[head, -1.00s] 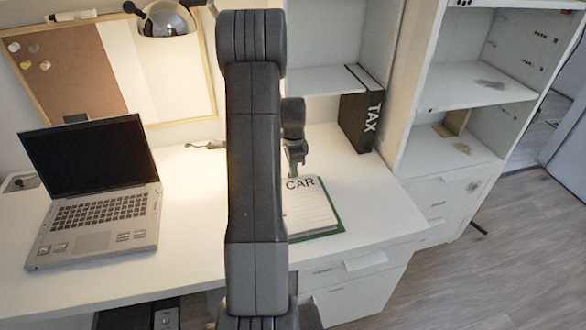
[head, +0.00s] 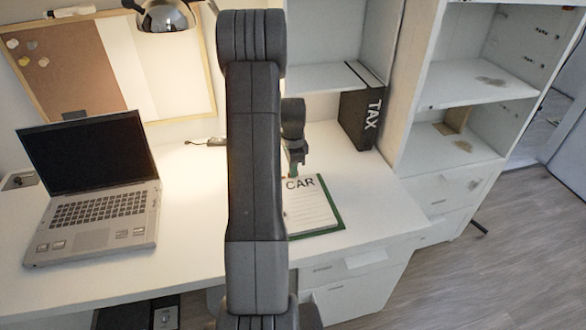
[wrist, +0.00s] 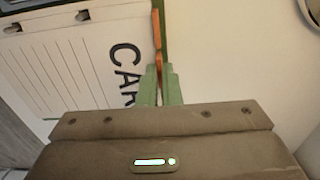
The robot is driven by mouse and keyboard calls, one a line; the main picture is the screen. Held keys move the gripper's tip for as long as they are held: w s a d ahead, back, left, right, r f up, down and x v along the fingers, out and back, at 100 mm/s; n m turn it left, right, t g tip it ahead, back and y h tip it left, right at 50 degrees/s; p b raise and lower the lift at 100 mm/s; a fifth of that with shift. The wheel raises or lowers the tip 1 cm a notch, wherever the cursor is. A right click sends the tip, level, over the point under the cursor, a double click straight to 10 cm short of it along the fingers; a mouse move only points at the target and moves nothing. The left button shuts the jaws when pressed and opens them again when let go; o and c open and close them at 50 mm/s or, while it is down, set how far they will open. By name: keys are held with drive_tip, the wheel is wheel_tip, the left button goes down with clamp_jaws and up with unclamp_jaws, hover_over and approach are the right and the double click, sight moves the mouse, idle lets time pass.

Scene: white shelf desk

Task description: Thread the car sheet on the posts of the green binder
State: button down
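The car sheet (head: 311,207) is a white lined page headed CAR. It lies over the green binder (head: 340,218), whose green edge shows at the right and bottom. My gripper (head: 298,172) is at the sheet's top edge, partly behind my arm. In the wrist view, the green fingers of my gripper (wrist: 161,82) are close together on a thin orange strip along the sheet's CAR edge. The car sheet (wrist: 65,70) spreads to the left there, with two dark notches or holes near its far edge. Whether the posts pass through them I cannot tell.
An open laptop (head: 95,190) stands at the left of the white desk (head: 375,205). A black TAX binder (head: 362,118) stands upright at the back right, by the shelf unit (head: 465,85). A lamp (head: 168,20) hangs above. The desk right of the green binder is clear.

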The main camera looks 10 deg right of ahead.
idle(0.3)
drive_tip(key=c, duration=1.5)
unclamp_jaws()
drive_tip(key=shift+c, duration=0.2)
wheel_tip(320, 180, up, 14)
drive_tip(key=shift+f, duration=0.15)
wheel_tip(320, 180, down, 14)
drive_tip(key=shift+r, duration=0.1)
